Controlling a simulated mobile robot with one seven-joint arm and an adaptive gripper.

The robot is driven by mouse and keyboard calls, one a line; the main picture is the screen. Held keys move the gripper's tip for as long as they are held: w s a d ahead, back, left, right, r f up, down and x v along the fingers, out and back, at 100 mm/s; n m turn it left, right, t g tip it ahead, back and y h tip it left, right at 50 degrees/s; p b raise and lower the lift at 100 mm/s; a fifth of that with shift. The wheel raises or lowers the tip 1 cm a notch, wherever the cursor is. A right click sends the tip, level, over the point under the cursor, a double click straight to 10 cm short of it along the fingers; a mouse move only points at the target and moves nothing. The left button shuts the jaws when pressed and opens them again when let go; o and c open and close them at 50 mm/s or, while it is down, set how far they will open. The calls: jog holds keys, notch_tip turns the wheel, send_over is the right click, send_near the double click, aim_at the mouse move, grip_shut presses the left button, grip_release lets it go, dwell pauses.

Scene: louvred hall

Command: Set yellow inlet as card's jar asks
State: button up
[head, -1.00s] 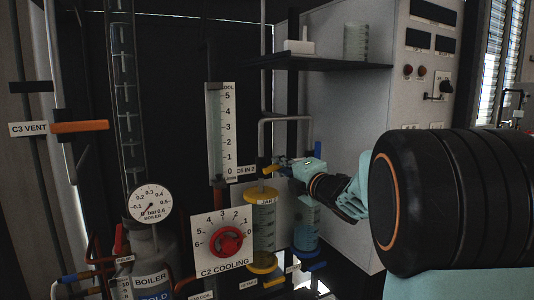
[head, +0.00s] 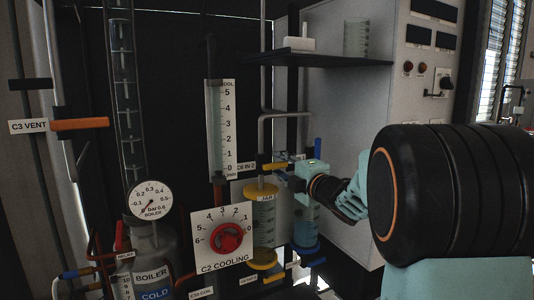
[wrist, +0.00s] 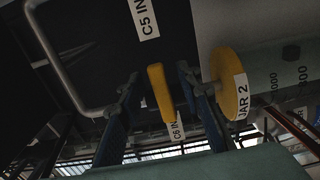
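The yellow inlet handle (head: 273,166) sits above the yellow-capped jar (head: 264,220). In the wrist view the yellow handle (wrist: 160,92) stands between the two fingers, with a gap on each side. My gripper (head: 283,169) is open around it, and its fingertips (wrist: 160,82) do not appear to touch it. The jar's yellow cap (wrist: 229,84), labelled JAR 2, is just right of the right finger. A blue-capped jar (head: 306,225) stands beside the yellow one, with a blue handle (head: 318,149) upright above it. I cannot make out a card with instructions.
A red C2 COOLING dial (head: 230,238) is left of the jars. Left of it are a BOILER vessel (head: 152,262) with a gauge (head: 149,200) and an orange C3 VENT handle (head: 80,124). A dark shelf (head: 320,60) hangs above my gripper. Grey pipes run close by.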

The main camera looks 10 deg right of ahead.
jog(key=b+v, duration=0.1)
jog(key=v, duration=0.4)
jog(key=shift+s+d+b, duration=0.15)
jog(key=shift+s+b, duration=0.1)
jog(key=shift+b, duration=0.15)
jog(key=shift+s+d, duration=0.2)
jog(key=shift+s, duration=0.5)
send_near(282, 166)
jog(key=v, duration=0.4)
jog(key=shift+s+r, duration=0.1)
jog(key=shift+s, duration=0.05)
